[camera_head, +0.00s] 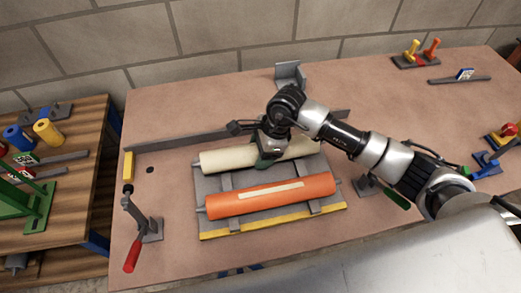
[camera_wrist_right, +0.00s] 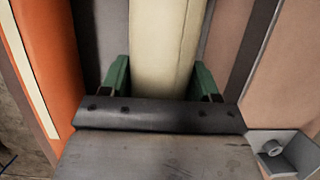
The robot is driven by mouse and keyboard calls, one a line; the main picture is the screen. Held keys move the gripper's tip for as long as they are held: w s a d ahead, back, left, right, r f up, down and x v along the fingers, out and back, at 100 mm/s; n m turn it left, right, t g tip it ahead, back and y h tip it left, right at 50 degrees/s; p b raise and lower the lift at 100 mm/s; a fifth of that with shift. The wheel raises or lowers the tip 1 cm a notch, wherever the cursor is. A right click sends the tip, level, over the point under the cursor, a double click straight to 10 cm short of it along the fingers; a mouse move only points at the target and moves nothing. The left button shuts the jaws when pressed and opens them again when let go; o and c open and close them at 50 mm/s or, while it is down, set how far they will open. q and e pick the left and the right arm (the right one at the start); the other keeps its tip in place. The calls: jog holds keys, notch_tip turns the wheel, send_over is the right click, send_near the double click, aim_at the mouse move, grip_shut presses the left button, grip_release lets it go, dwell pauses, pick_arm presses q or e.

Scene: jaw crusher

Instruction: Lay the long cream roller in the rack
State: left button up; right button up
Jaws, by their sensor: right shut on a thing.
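The long cream roller (camera_head: 226,159) lies lengthwise along the back part of the grey rack (camera_head: 272,221), which has a yellow front edge. My right gripper (camera_head: 266,160) reaches down over the roller's middle and is shut on it. In the right wrist view the roller (camera_wrist_right: 166,40) runs between the two green fingers (camera_wrist_right: 160,76). The gripper and wrist hide part of the roller in the head view. I cannot tell whether the roller touches the rack's supports or hangs slightly above them. My left gripper is not in view.
An orange roller (camera_head: 300,190) with a pale strip lies in the rack's front, parallel to the cream one. A grey bar (camera_head: 175,141) and an upright bracket (camera_head: 289,75) stand behind. A red-handled clamp (camera_head: 133,252) is at left.

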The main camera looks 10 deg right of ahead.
jog(key=shift+f+b, duration=0.5)
jog(key=o, duration=1.2)
jog(key=shift+r, duration=0.1)
jog(key=o, duration=0.4)
jog(key=shift+o, duration=0.2)
jog(key=v, duration=1)
jog(key=shift+d+r+b, duration=0.2)
jog(key=shift+r+b, duration=0.1)
jog(key=shift+b, duration=0.05)
jog(key=shift+s+f, duration=0.1)
jog(key=shift+s, duration=0.05)
